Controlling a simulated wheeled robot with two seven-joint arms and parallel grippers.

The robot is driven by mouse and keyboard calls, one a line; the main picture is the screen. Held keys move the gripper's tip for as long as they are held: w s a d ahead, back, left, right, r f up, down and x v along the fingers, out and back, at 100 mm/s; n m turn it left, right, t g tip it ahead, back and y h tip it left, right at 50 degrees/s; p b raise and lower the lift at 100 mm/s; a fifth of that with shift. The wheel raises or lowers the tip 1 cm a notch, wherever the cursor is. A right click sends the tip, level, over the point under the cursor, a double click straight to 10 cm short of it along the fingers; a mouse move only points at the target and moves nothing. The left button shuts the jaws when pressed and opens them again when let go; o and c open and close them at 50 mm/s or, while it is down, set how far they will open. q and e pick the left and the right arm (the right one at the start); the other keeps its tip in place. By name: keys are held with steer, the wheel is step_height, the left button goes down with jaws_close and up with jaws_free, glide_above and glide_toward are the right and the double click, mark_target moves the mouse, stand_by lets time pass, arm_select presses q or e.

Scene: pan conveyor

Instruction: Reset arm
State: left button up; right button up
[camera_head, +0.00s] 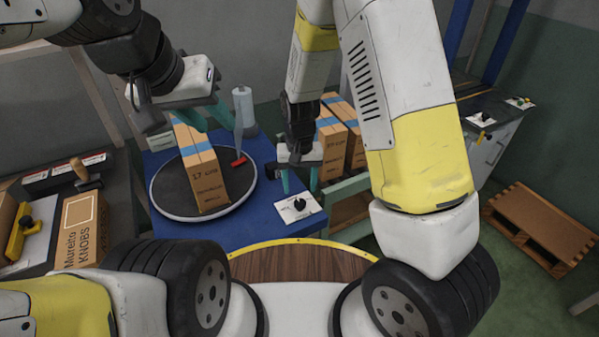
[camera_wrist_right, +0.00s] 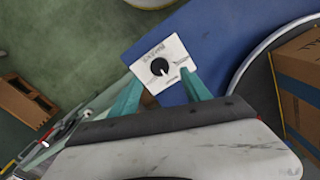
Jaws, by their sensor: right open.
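My right gripper (camera_head: 299,184) is open and empty, its teal fingers apart above a white panel with a black dial knob (camera_head: 299,206). In the right wrist view the dial knob (camera_wrist_right: 160,67) shows just beyond the two fingertips (camera_wrist_right: 163,84). I cannot tell whether they touch the panel. My left gripper (camera_head: 205,120) is over the far end of a tall cardboard box (camera_head: 208,178) with blue tape. Its teal fingers are apart, but I cannot tell whether they grip the box. The box stands on a round black turntable (camera_head: 167,188).
The turntable sits on a blue table (camera_head: 262,219). A grey bottle-like post (camera_head: 243,108) and a red piece (camera_head: 239,161) are near its edge. More boxes (camera_head: 335,140) stand behind my right gripper. A bench with a knobs box (camera_head: 80,228) is at left; a pallet (camera_head: 541,228) lies right.

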steer(key=shift+r, duration=0.85)
